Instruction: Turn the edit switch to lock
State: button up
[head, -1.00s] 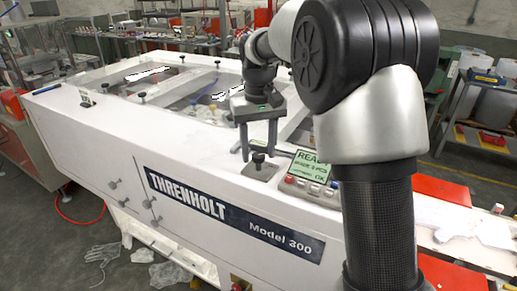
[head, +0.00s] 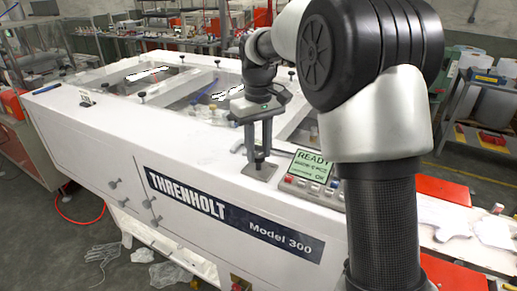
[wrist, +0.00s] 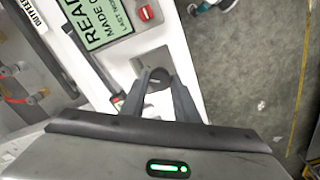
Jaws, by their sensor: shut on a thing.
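The edit switch, a dark knob (head: 259,167) on a small grey plate (head: 262,175), sits on the white machine's top to the left of the display. My gripper (head: 258,154) points straight down over it, with its fingers on either side of the knob. In the wrist view, the fingertips (wrist: 157,77) are closed around the dark knob (wrist: 158,84). The knob's pointer and any lock or edit marks are hidden or too small to read.
The green display (head: 311,165) reads READY, with a row of buttons (head: 312,188) in front of it; the display also shows in the wrist view (wrist: 100,22). Framed openings and small knobs lie behind on the white machine (head: 105,150). A red button (wrist: 146,13) is beside the display.

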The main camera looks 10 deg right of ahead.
aim_at(258, 154)
jog(key=n, duration=1.1)
jog(key=shift+n, duration=1.9)
jog(key=o, duration=1.1)
jog(key=shift+c, duration=0.2)
notch_tip(258, 154, up, 18)
jog(key=shift+f, duration=0.25)
